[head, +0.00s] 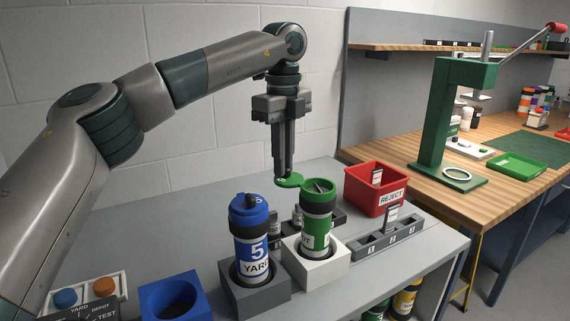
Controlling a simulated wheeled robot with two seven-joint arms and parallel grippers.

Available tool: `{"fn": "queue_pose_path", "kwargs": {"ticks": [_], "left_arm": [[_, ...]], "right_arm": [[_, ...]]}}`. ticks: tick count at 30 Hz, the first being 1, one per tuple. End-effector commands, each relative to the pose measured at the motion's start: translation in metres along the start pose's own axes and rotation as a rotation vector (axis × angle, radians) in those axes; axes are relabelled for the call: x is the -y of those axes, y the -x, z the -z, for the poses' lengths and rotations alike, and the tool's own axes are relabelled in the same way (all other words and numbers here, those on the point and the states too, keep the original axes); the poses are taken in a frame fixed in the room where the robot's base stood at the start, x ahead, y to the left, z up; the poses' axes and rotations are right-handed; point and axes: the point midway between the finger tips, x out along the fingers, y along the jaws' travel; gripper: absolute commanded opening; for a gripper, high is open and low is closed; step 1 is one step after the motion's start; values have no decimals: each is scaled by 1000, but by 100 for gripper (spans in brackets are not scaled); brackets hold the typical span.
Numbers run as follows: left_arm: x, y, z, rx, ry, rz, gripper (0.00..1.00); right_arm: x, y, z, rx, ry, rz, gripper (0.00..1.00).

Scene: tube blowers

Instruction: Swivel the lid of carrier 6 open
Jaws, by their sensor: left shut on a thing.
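A green carrier (317,217), upright in a white block (316,262), has a dark band and an open top. Its number cannot be made out. Its green lid (290,181) sticks out to the left of the top, swung off the mouth, and something pale shows inside the mouth. My left gripper (281,171) points down from above and is shut on the lid's far left part. A blue carrier marked 5 YARD (251,240) stands upright in a grey block to the left, with its blue lid on. My right gripper is out of view.
A red REJECT bin (374,190) and a grey slotted rack (388,237) stand to the right. An empty blue block (172,301) and a button box (92,297) are at front left. A green press (450,120) stands on the wooden bench.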

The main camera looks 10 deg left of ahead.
Motion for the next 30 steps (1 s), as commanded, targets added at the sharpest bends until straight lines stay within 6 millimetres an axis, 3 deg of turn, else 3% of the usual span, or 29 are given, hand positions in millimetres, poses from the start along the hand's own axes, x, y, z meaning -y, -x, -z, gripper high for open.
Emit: {"fn": "queue_pose_path", "kwargs": {"ticks": [14, 15, 17, 30], "left_arm": [[0, 1, 0, 0, 10, 1, 0], [0, 1, 0, 1, 10, 1, 18], [0, 1, 0, 1, 10, 1, 30], [0, 5, 0, 1, 10, 2, 30]], "right_arm": [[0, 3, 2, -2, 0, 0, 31], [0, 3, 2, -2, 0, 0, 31], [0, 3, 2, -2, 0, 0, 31], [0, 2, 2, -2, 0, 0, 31]]}}
